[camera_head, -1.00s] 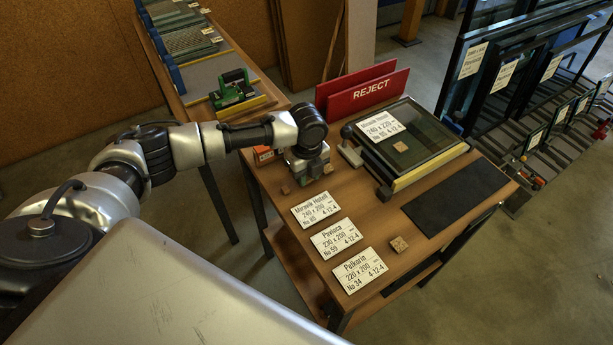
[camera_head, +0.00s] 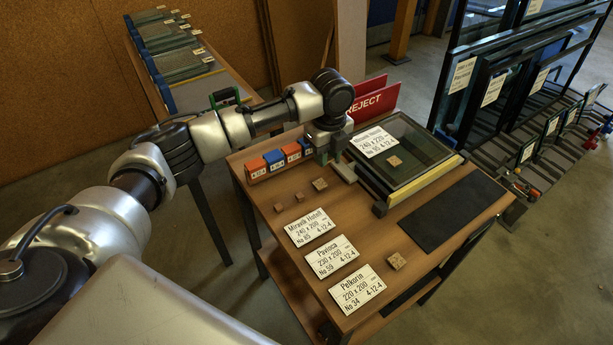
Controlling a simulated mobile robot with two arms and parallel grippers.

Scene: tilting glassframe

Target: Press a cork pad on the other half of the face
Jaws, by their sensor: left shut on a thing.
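The framed glass unit (camera_head: 425,150) lies on the table, its face up, with a white label (camera_head: 373,141) at its far left part. One cork pad (camera_head: 394,161) sits on the face near the label. My left gripper (camera_head: 326,160) is just left of the unit, over the table, and shut. What it holds is mostly hidden by the fingers; it appears to be a cork pad. Loose cork pads lie on the table: a larger one (camera_head: 320,184) and two smaller ones (camera_head: 300,197) (camera_head: 278,208). Another cork pad (camera_head: 396,261) lies near the front. My right gripper is not in view.
Red and blue small boxes (camera_head: 274,159) stand at the table's back left. A red REJECT rack (camera_head: 370,100) stands behind. Three white labels (camera_head: 357,288) lie along the front. A black mat (camera_head: 452,211) lies right of them. Racked glass frames (camera_head: 490,90) stand at the right.

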